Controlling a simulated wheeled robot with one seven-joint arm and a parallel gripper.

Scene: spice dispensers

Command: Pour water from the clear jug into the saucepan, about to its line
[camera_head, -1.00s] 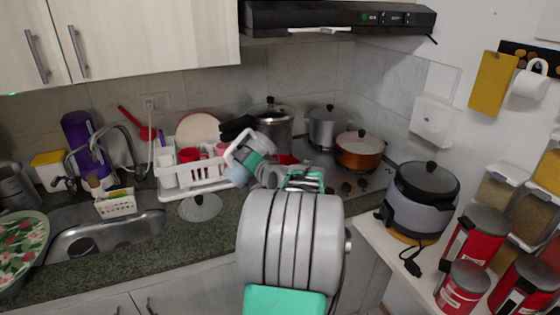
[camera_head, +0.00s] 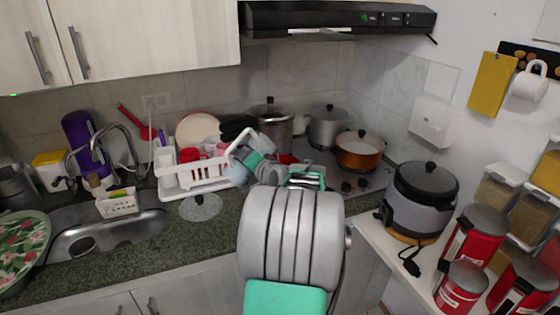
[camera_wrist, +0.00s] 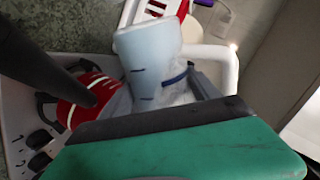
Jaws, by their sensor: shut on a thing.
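The clear jug, pale and bluish, shows beside my gripper in the head view (camera_head: 237,173). It also shows in the wrist view (camera_wrist: 148,52), tilted, with short dark marks on its side. My gripper (camera_head: 262,165) is shut on the jug, above the counter near the stove; its fingertips are partly hidden. The red saucepan (camera_wrist: 77,92) lies left of and close to the jug in the wrist view, its dark handle crossing in front. In the head view only a bit of the saucepan (camera_head: 287,159) shows behind my arm.
A white dish rack (camera_head: 205,182) with cups stands left of the jug. A glass lid (camera_head: 200,207) lies in front of it. A tall pot (camera_head: 272,120), a grey pot (camera_head: 328,128) and an orange pot (camera_head: 360,150) stand behind and to the right.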

